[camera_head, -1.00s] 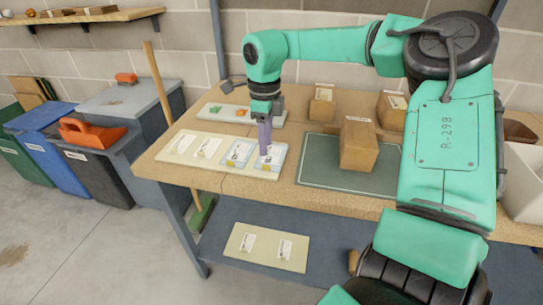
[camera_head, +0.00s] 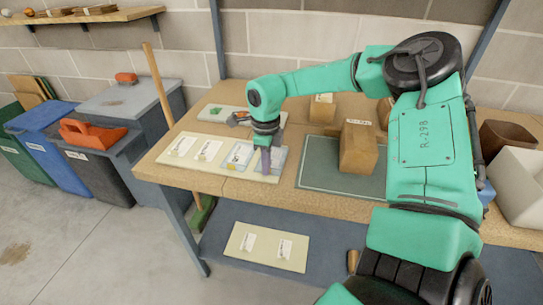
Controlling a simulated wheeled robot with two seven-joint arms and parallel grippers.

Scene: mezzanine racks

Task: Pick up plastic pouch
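My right gripper (camera_head: 266,160) points down over the right end of a pale board (camera_head: 177,161) at the table's front left. Its purple-grey fingers cover part of a pale blue flat packet, likely a plastic pouch (camera_head: 237,156), and the area right of it. I cannot tell whether the fingers are open or shut, or whether they touch anything. Two white labels (camera_head: 182,146) lie on the left part of the board. My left gripper is not in view.
A brown box (camera_head: 358,149) stands on a green-grey mat (camera_head: 330,173) right of the gripper. A second pale board (camera_head: 222,114) lies behind, partly hidden by my arm. More boxes (camera_head: 322,107) stand farther back. Bins (camera_head: 95,165) stand on the floor at left.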

